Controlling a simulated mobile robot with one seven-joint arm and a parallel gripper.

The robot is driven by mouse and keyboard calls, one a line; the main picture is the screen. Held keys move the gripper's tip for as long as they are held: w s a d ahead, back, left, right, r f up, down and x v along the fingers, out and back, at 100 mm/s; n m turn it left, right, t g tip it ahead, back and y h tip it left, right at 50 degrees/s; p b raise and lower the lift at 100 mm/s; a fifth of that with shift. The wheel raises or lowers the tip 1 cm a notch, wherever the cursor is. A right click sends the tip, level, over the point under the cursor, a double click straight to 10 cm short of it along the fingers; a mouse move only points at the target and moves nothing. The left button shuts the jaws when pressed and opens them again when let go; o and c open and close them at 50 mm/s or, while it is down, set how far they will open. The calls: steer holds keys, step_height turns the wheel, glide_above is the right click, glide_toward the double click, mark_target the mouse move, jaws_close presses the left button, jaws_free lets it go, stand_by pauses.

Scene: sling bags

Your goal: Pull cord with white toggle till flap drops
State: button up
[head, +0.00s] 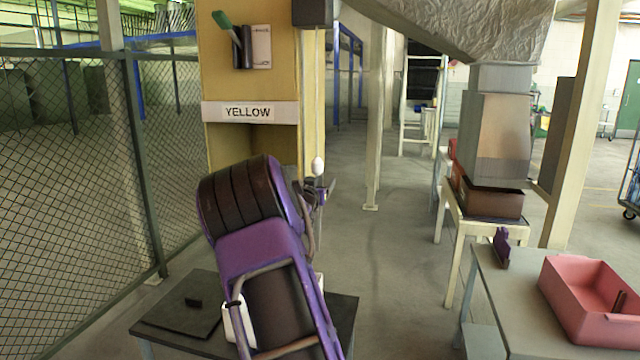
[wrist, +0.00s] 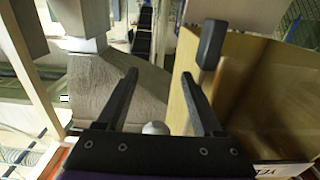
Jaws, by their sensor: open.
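The white toggle (head: 318,166) is a small pale knob beside the right edge of the yellow housing (head: 222,75). My gripper (head: 322,186) is open at the toggle, mostly behind my purple arm. In the wrist view, the toggle (wrist: 155,128) shows low between the two spread fingers, close to the palm, partly hidden by it. I cannot tell whether either finger touches it. A dark block (head: 312,12) sits above, at the housing's upper right. I cannot make out the flap with certainty.
A grey sling bag (head: 460,25) hangs at right above a brown crate (head: 492,203). A pink bin (head: 590,300) stands on the right table. Wire fence (head: 70,180) lines the left. The middle aisle is clear.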

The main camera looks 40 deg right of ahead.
steer(key=v, duration=1.7)
steer(key=shift+s+p, duration=0.2)
steer(key=shift+p, duration=0.2)
steer(key=shift+a, duration=0.1)
